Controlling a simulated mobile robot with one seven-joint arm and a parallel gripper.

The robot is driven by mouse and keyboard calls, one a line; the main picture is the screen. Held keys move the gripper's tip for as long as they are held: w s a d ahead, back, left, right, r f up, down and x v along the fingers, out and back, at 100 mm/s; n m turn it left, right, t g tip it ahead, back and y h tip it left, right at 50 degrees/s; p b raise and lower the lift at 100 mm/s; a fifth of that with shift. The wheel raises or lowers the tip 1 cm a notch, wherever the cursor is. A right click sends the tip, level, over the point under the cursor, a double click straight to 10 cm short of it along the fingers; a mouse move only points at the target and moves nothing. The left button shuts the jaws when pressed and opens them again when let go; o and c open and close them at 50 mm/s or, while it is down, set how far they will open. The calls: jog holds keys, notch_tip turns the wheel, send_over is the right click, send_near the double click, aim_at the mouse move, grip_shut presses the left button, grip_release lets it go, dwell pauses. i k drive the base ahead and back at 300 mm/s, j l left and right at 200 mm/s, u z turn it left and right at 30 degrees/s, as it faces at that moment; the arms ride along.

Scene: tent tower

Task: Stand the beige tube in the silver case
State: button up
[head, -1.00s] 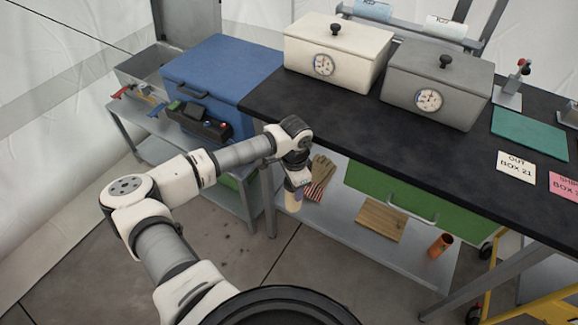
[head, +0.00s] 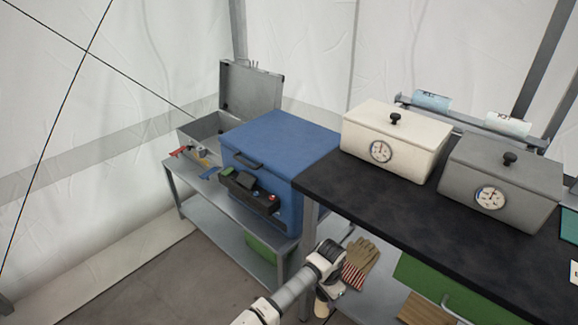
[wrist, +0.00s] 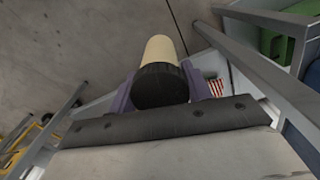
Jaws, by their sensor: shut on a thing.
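My gripper (wrist: 160,88) is shut on the beige tube (wrist: 160,48). In the wrist view the tube's dark end faces the camera and its beige length points away over the floor. In the head view the tube (head: 321,307) shows as a small pale piece below my wrist, low in front of the black bench. The silver case (head: 203,131) stands at the far left on the grey side table, left of the blue box. Its lid is raised at the back.
The blue box (head: 285,143) with a black control panel (head: 250,192) stands between my gripper and the case. Small red and blue tools lie before the case. Cream (head: 396,139) and grey (head: 502,182) boxes stand on the black bench (head: 410,205). Gloves (head: 362,258) lie on the lower shelf.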

aim_at(214, 149)
jog(key=i+j+u, duration=0.25)
jog(key=j+u, duration=0.2)
jog(key=i+j+u, duration=0.65)
jog(key=u, duration=0.2)
jog(key=i+j+u, duration=0.15)
jog(key=i+u, duration=0.25)
jog(key=i, duration=0.55)
jog(key=i+j+z, duration=0.1)
jog(key=i+z, duration=0.25)
jog(key=i+j+z, duration=0.15)
jog(key=i+z, duration=0.25)
jog(key=i+j+z, duration=0.2)
jog(key=z, duration=0.2)
jog(key=i+j+z, duration=0.2)
jog(key=z, duration=0.15)
jog(key=i+j+z, duration=0.1)
jog(key=j+z, duration=0.3)
jog(key=i+j+z, duration=0.1)
jog(key=j+z, duration=0.25)
